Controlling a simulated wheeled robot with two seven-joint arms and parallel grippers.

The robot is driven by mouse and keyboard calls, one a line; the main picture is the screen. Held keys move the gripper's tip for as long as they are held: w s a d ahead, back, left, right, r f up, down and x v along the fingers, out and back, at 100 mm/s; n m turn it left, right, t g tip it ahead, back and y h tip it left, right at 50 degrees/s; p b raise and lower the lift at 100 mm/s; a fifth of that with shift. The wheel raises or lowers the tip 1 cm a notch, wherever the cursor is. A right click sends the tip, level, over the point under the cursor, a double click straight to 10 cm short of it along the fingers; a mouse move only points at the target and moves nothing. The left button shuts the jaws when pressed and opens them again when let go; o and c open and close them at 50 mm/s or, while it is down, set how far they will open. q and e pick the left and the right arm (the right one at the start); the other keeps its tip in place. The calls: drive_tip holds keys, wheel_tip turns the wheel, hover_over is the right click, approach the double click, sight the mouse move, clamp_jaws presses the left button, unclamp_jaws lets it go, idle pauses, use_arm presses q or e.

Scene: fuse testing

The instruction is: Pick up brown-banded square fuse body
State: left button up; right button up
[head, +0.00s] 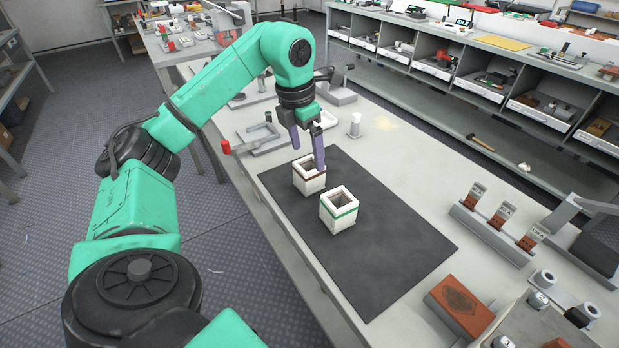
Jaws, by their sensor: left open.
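The brown-banded square fuse body (309,187) stands upright on the dark mat (392,243), a white hollow block with a brown band near its top. The green-banded square fuse body (339,221) stands just to its right and nearer, with a small gap between them. My left gripper (307,158) is open, its purple fingers pointing down at the brown-banded body. One finger overlaps the right part of its top opening; the other shows above its back left. I cannot tell whether either finger touches it. My right gripper is out of view.
A red-handled clamp (225,147) and a small white cylinder (355,124) stand behind the mat. At right are a rack with brown-and-grey fuses (498,216) and a reddish-brown block (459,307). The mat's right part is clear.

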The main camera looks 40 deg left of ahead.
sight(311, 173)
use_arm(q)
drive_tip(key=f, duration=0.2)
drive_tip(key=w+f, duration=0.1)
drive_tip(key=f, duration=0.5)
drive_tip(key=shift+w+f, duration=0.1)
drive_tip(key=shift+w, duration=0.1)
clamp_jaws()
